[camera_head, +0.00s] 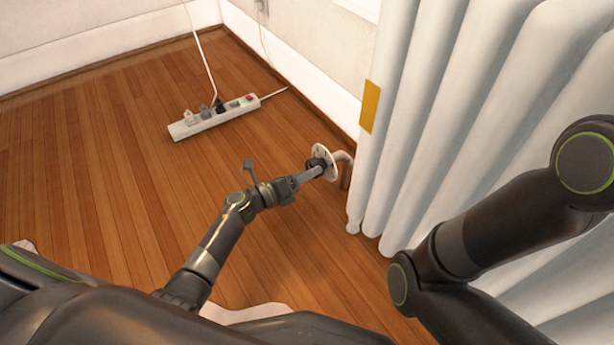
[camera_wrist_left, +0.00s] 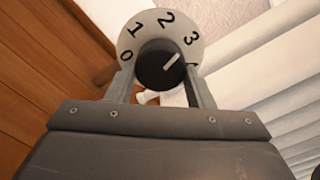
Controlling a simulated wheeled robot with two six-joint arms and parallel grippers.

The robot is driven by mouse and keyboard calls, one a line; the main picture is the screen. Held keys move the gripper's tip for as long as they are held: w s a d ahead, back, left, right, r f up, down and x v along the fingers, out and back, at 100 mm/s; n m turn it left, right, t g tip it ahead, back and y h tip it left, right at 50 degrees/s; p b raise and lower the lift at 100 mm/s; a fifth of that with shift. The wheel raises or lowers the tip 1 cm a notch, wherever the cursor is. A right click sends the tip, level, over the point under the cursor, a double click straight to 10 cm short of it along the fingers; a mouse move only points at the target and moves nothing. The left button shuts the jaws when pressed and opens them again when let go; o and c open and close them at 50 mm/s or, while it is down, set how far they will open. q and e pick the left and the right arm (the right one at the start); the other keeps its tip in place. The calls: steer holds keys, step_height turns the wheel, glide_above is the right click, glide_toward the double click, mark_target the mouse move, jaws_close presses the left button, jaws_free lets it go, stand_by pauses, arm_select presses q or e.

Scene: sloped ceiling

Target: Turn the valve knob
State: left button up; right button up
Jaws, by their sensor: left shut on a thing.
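The valve knob (camera_head: 317,162) is black and sits in front of a round white dial plate (camera_head: 329,150) on the pipe beside the radiator. In the left wrist view, the knob (camera_wrist_left: 161,66) has a white pointer line aimed to the upper right, roughly towards the 3. The dial plate (camera_wrist_left: 133,33) behind it shows 0, 1, 2 and 3, and part of a further mark at the right. My left gripper (camera_head: 313,172) is shut on the knob, with one finger on each side. My right arm shows at the right, but its gripper is out of view.
A white radiator (camera_head: 400,120) with a yellow patch (camera_head: 370,106) stands to the right, close to the valve. A white power strip (camera_head: 226,116) with plugs and a cord lies on the wooden floor (camera_head: 90,160). The floor left of the valve is mostly clear.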

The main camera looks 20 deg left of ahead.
arm_select(q)
steer(key=m+b, duration=0.1)
steer(key=m, duration=0.2)
steer(key=shift+f, duration=0.15)
steer(key=shift+m+b, duration=0.3)
steer(key=shift+m, duration=0.1)
steer(key=o, duration=1)
steer(key=shift+a, duration=0.1)
steer(key=shift+c, duration=0.2)
